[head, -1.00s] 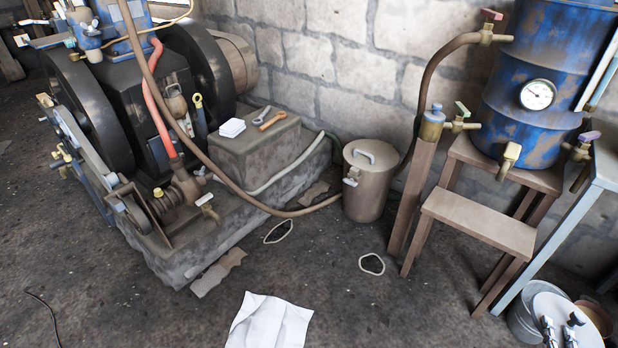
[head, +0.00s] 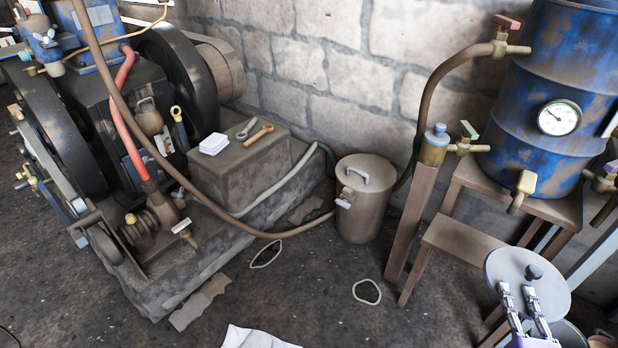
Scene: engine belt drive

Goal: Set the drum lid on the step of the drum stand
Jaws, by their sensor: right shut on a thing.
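The drum lid (head: 555,292) is a flat grey disc with a dark knob, at the lower right of the head view. My right gripper (head: 518,292) comes in from the bottom edge, its fingers over the lid's near part. It is shut on the lid; the exact contact is unclear. The drum stand (head: 557,207) is brown wood and carries the blue drum (head: 530,95). Its lower step (head: 463,240) is bare where it shows. The lid appears in front of the step's right end and hides part of it. My left gripper is out of view.
A hose and a brass valve on a wooden post (head: 411,220) stand left of the step. A lidded brown can (head: 363,215) stands by the wall. A metal bucket (head: 570,335) is partly hidden below the lid. Floor left of the stand is mostly clear.

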